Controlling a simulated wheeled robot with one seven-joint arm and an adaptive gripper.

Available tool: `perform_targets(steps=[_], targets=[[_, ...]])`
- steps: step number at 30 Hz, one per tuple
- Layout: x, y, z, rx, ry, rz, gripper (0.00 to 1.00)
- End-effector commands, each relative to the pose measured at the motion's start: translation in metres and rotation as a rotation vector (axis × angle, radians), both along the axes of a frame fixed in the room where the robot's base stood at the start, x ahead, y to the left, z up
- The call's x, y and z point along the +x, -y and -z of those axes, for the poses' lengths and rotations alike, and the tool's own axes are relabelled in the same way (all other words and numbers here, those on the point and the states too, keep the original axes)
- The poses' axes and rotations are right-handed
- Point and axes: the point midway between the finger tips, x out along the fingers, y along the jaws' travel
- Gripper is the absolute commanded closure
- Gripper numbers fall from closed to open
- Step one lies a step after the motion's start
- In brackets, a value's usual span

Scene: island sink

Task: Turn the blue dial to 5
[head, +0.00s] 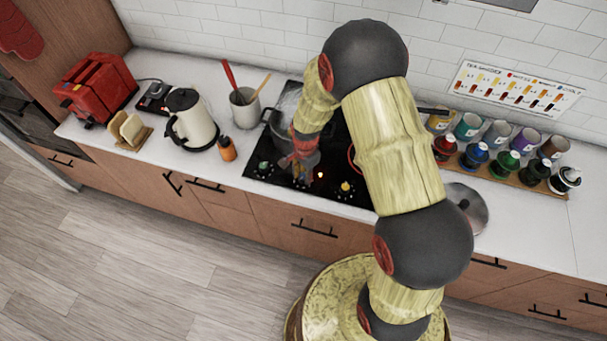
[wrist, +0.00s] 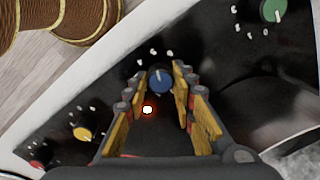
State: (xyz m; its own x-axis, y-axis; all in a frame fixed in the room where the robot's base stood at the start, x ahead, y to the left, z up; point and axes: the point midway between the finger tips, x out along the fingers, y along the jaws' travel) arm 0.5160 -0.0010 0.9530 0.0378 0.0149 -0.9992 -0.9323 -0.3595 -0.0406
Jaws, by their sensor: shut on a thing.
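The blue dial (wrist: 160,82) sits on the black cooktop panel, between the fingertips of my gripper (wrist: 164,78) in the wrist view. The two yellowish fingers are shut on the dial from both sides. Small white marks ring the dial, too small to read as numbers. A pale pointer line seems to show on its top, but I cannot tell which mark it meets. In the head view my gripper (head: 303,160) is low over the front of the cooktop, and the blue dial is hidden behind it.
A green dial (wrist: 273,10), a yellow dial (wrist: 83,134) and a red dial (wrist: 38,160) share the panel. A small red light (wrist: 148,109) glows by my fingers. A kettle (head: 190,122) and a utensil cup (head: 245,110) stand left; several paint jars (head: 508,160) stand right.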

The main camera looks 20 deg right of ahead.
Motion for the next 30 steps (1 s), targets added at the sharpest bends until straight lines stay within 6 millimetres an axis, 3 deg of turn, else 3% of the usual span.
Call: perform_targets(steps=[8,9,18,30], targets=[[0.0016,-0.0001,-0.0011,0.000,0.003,0.000,0.99],[0.0016,-0.0001,-0.0011,0.000,0.003,0.000,0.74],[0.0007,-0.0001,-0.0004,0.000,0.001,0.000,0.57],[0.0007,0.0000,-0.0055,0.000,0.002,0.000,0.56]])
